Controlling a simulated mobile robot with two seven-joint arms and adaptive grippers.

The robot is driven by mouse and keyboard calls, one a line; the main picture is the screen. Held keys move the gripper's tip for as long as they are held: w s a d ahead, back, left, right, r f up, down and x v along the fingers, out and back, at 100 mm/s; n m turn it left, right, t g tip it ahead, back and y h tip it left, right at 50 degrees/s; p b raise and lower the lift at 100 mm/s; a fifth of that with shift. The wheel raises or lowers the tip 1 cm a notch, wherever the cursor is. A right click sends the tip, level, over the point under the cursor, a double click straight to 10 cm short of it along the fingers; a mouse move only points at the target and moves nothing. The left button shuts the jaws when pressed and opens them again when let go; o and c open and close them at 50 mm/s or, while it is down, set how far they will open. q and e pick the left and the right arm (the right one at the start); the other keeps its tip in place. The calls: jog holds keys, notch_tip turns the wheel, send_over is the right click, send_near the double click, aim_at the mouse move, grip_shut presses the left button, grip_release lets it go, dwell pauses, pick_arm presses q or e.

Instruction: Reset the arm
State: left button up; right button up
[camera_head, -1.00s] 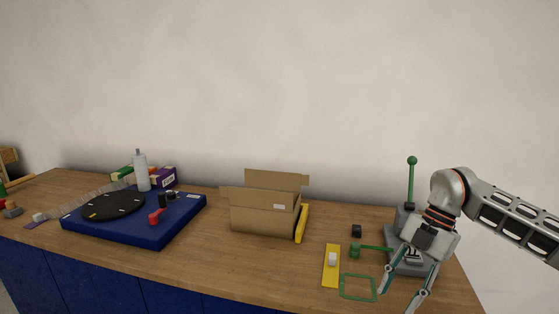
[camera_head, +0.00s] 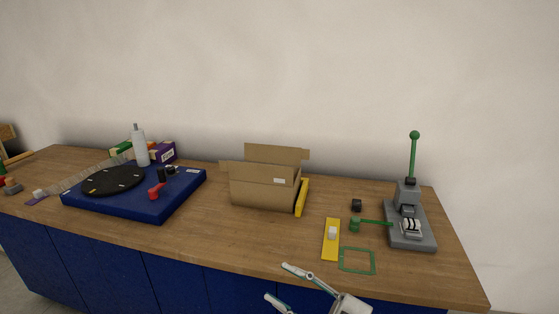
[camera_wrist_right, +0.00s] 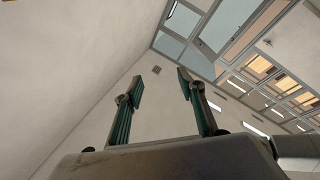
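My right gripper (camera_head: 283,282) is low in the head view, in front of the counter's front edge. Its two fingers are spread apart with nothing between them. The right wrist view shows the same open, empty fingers (camera_wrist_right: 168,82) pointing toward a bare wall and windows. No object is near its fingertips. My left gripper is not in view.
The wooden counter (camera_head: 225,232) holds a grey lever press (camera_head: 418,236) with a green handle at right, an open cardboard box (camera_head: 263,194) in the middle, and a blue board (camera_head: 125,209) with a black disc at left. A yellow strip (camera_head: 331,246) and green frame (camera_head: 357,261) lie near the front edge.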

jog(key=s+d+f+m+t+h, duration=0.1)
jog(key=d+f+m+t+h, duration=0.6)
jog(key=d+f+m+h, duration=0.65)
jog(key=s+d+f+m+g+h, duration=0.1)
jog(key=s+d+f+g, duration=0.1)
jog(key=s+f, duration=0.4)
jog(key=s+d+f+m+g+h, duration=0.1)
jog(key=s+d+f+g+h, duration=0.1)
jog(key=s+f, duration=0.5)
notch_tip(320, 180, down, 4)
jog(key=shift+s+d+r+g, duration=0.1)
jog(key=shift+s+d+g, duration=0.05)
jog(key=shift+d+g, duration=0.5)
jog(key=shift+m, duration=0.25)
